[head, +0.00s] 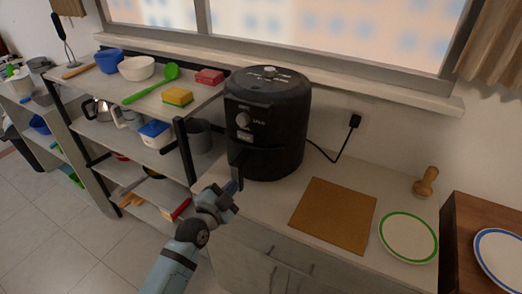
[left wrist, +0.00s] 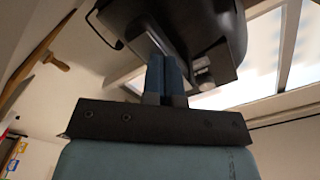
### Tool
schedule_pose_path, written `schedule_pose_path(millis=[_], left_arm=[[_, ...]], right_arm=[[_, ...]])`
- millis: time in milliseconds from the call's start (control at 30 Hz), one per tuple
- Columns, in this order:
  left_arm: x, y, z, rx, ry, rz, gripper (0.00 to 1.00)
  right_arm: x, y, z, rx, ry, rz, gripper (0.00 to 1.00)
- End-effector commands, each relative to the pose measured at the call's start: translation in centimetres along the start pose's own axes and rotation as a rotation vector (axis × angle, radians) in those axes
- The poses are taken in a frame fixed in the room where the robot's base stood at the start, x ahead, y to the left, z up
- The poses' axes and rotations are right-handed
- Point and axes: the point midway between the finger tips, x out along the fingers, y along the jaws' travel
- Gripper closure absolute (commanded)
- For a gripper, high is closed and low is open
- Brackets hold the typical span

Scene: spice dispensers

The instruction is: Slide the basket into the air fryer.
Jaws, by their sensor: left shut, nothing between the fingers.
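The black air fryer (head: 268,120) stands on the white counter below the window, with knobs on its front and top. Its basket (head: 262,161) sits low in the front of the body, with the handle (head: 236,172) pointing toward me; I cannot tell whether a small gap is left. My left gripper (head: 235,186) is at the handle, its fingers shut with nothing between them. In the left wrist view, the shut blue fingers (left wrist: 166,78) point up at the dark underside of the air fryer (left wrist: 190,32). My right gripper is not in view.
A shelf rack (head: 160,100) with bowls, sponges and a green spoon stands left of the air fryer. A brown board (head: 334,217) and a green-rimmed plate (head: 408,238) lie on the counter to the right. A black cord (head: 335,153) runs to the wall socket.

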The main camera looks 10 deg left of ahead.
Motion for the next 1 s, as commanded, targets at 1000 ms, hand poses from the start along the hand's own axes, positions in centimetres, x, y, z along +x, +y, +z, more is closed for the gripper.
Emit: schedule_pose_path(millis=[1000], left_arm=[[1.3,0.0,0.0,0.0,0.0,0.0,1.0]], right_arm=[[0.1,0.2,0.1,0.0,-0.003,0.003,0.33]])
